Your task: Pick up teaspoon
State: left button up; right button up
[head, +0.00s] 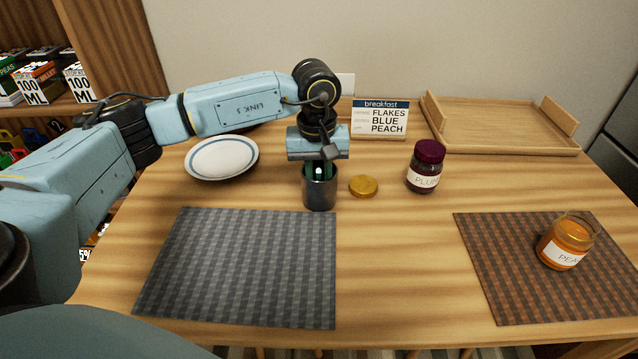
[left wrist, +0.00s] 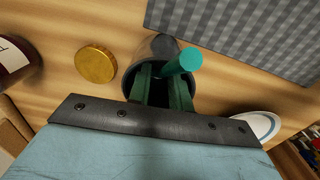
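A dark metal cup (head: 320,190) stands upright on the table behind the grey placemat. It also shows in the left wrist view (left wrist: 165,45). A teal handle (left wrist: 183,66), which looks like the teaspoon's, sticks up from the cup; the rest of it is hidden inside. My left gripper (head: 319,176) points down at the cup's mouth. Its two dark green fingers (left wrist: 163,82) are apart, with a gap between them, and reach to the rim. The handle is beside the fingertips; I cannot tell whether it touches them. My right gripper is not in view.
A gold lid (head: 363,186) and a plum jar (head: 426,168) stand right of the cup, a plate (head: 222,158) left. A breakfast sign (head: 380,118) and wooden tray (head: 500,125) are behind. A peach jar (head: 567,243) is on the brown placemat (head: 500,270). The grey placemat (head: 240,265) is clear.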

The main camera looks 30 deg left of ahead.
pick_arm(q)
jog(key=shift+f, duration=0.35)
jog(key=shift+f, duration=0.25)
dwell(0.3)
grip_shut()
